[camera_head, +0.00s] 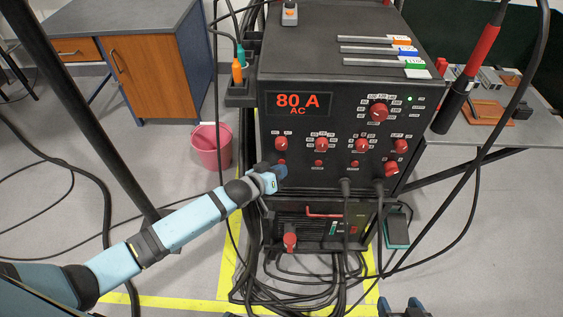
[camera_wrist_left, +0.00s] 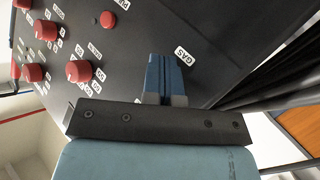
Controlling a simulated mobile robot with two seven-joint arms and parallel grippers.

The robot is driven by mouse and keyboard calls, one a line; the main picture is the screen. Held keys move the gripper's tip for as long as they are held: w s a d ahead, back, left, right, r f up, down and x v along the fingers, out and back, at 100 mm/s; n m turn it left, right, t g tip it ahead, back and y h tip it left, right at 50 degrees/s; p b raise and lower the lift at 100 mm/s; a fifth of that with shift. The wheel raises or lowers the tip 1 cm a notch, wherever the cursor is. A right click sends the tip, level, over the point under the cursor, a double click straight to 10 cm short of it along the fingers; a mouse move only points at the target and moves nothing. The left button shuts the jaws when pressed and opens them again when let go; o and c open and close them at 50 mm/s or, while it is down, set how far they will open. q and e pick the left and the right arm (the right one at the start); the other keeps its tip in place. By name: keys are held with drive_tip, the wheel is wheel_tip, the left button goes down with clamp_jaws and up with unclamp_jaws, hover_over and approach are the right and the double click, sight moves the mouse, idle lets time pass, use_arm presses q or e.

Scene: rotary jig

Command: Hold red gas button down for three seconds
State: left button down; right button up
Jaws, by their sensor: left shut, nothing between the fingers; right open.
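The black welding machine (camera_head: 330,80) stands in the middle of the head view with a panel of red knobs and small red buttons. My left gripper (camera_head: 280,172) is shut and empty at the panel's lower left. In the left wrist view its closed blue fingers (camera_wrist_left: 165,75) point at the panel right beside the GAS label (camera_wrist_left: 183,54). My right gripper (camera_head: 403,308) is open at the bottom edge, well away from the panel.
A red knob (camera_head: 281,143) sits just above my left gripper, and another small red button (camera_head: 318,163) is to its right. Black cables (camera_head: 345,215) hang below the panel. A pink bucket (camera_head: 210,146) and a cabinet (camera_head: 150,70) stand at left.

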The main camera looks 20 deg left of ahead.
use_arm(q)
drive_tip(key=shift+s+d+p, duration=0.2)
drive_tip(key=shift+s+p, duration=0.2)
drive_tip(key=shift+s, duration=0.25)
drive_tip(key=shift+s, duration=0.1)
drive_tip(key=s+p, duration=0.1)
drive_tip(key=s, duration=0.1)
drive_tip(key=s+d+p, duration=0.1)
drive_tip(key=s+p, duration=0.1)
drive_tip(key=shift+s+d, duration=0.15)
drive_tip(key=shift+s, duration=0.15)
idle(0.3)
